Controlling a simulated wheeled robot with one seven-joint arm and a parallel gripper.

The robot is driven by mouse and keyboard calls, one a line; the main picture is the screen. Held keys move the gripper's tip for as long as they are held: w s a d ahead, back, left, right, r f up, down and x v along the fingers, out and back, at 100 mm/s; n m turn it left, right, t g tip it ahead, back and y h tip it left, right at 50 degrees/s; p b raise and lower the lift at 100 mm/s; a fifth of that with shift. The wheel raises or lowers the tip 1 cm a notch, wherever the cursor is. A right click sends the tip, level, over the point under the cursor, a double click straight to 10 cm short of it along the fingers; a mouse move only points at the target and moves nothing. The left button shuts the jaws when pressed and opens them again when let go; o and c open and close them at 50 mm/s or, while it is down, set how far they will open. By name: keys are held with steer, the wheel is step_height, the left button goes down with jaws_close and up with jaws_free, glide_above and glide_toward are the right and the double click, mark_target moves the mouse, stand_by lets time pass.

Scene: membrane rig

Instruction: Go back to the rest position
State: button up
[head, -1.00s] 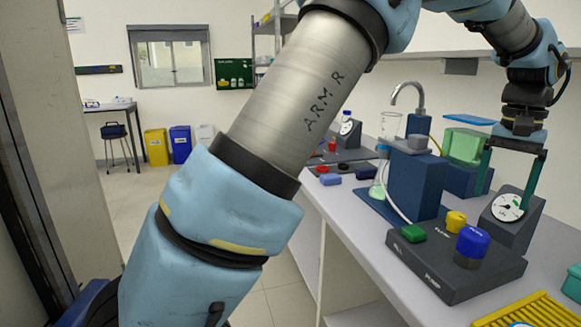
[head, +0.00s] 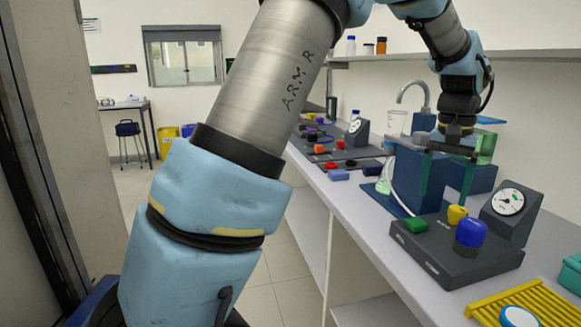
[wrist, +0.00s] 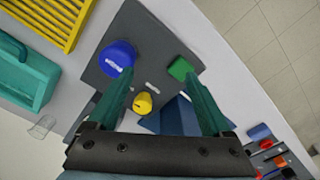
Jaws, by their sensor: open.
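My gripper (head: 447,178) is open and empty, with its two green fingers pointing down above the bench. In the wrist view my gripper (wrist: 160,105) hangs over the dark pump panel (wrist: 150,60). That panel (head: 490,268) carries a blue knob (head: 471,233), a yellow knob (head: 457,215) and a green button (head: 415,229). The knobs show between and beside my fingers in the wrist view, with no visible contact. My arm crosses the left and middle of the head view, bent high and reaching right.
A round gauge (head: 508,202) stands behind the panel. A dark blue rig block (head: 405,178), a tap (head: 412,90) and a green tank (head: 486,147) are close behind my gripper. A yellow rack (head: 485,306) lies at the front. The floor (head: 285,290) left of the bench is clear.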

steer(key=w+a+f+n, duration=0.2)
steer(key=a, duration=0.8)
steer(key=w+a+f+n, duration=0.1)
steer(key=w+a+f, duration=0.1)
steer(key=a, duration=0.8)
steer(key=s+a+f+n, duration=0.2)
steer(key=s+a, duration=0.1)
steer(key=a, duration=0.6)
steer(key=s+a+f+n+t, duration=0.1)
steer(key=s+a+f, duration=0.2)
steer(key=a, duration=0.6)
steer(key=shift+s+a+f+n, duration=0.2)
steer(key=shift+s+a+n, duration=0.2)
steer(key=shift+s, duration=0.4)
